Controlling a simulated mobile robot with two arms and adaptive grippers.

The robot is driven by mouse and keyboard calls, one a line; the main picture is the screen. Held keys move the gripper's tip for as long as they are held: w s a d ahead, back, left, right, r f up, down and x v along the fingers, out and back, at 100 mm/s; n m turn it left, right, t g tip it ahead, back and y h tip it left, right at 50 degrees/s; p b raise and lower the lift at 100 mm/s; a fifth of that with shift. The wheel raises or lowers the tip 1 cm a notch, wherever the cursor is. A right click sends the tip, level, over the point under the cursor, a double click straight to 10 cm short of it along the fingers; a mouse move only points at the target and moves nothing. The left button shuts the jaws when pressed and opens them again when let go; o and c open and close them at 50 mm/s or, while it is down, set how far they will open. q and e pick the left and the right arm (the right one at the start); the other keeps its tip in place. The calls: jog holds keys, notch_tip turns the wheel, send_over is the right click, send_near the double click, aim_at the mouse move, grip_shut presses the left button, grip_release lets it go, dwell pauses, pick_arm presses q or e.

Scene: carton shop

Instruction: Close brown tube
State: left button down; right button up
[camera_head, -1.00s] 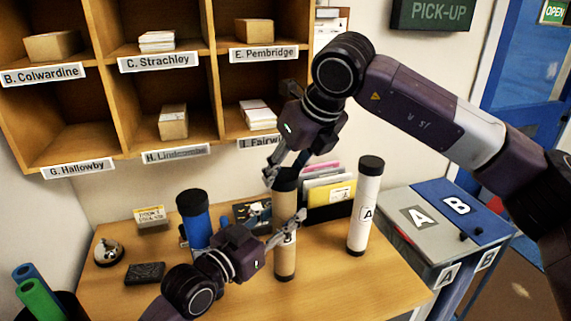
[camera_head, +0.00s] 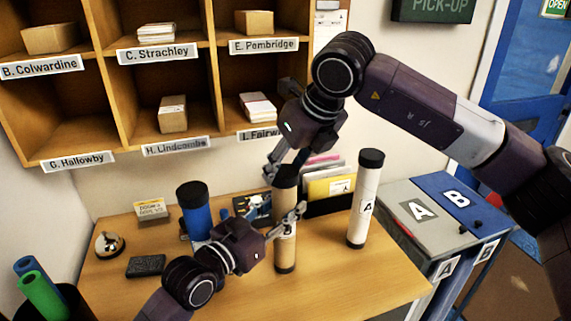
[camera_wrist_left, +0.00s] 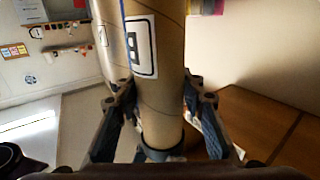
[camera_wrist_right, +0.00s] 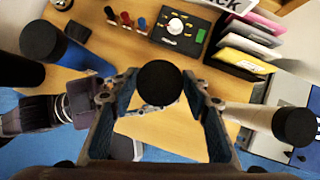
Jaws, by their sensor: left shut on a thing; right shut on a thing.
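The brown tube (camera_head: 286,247) stands upright on the counter, with a black band at its foot. It bears a B label, clear in the left wrist view (camera_wrist_left: 172,75). My left gripper (camera_head: 293,220) is shut on the tube's body, its fingers on either side. A black cap (camera_head: 286,174) is at the tube's top; it shows from above in the right wrist view (camera_wrist_right: 160,82). My right gripper (camera_head: 277,173) is shut on the cap from above. The fingers partly hide the cap's lower edge, so I cannot tell whether it is fully seated.
A white tube (camera_head: 364,205) marked A stands to the right, a blue tube (camera_head: 196,215) to the left. Behind are a file rack (camera_head: 330,185) and a dark box (camera_head: 252,208). A bell (camera_head: 108,245) and black pad (camera_head: 146,266) lie left. The front right counter is clear.

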jog(key=shift+f, duration=0.2)
jog(key=o, duration=0.8)
jog(key=v, duration=1.2)
pick_arm(q)
jog(key=c, duration=1.2)
grip_release()
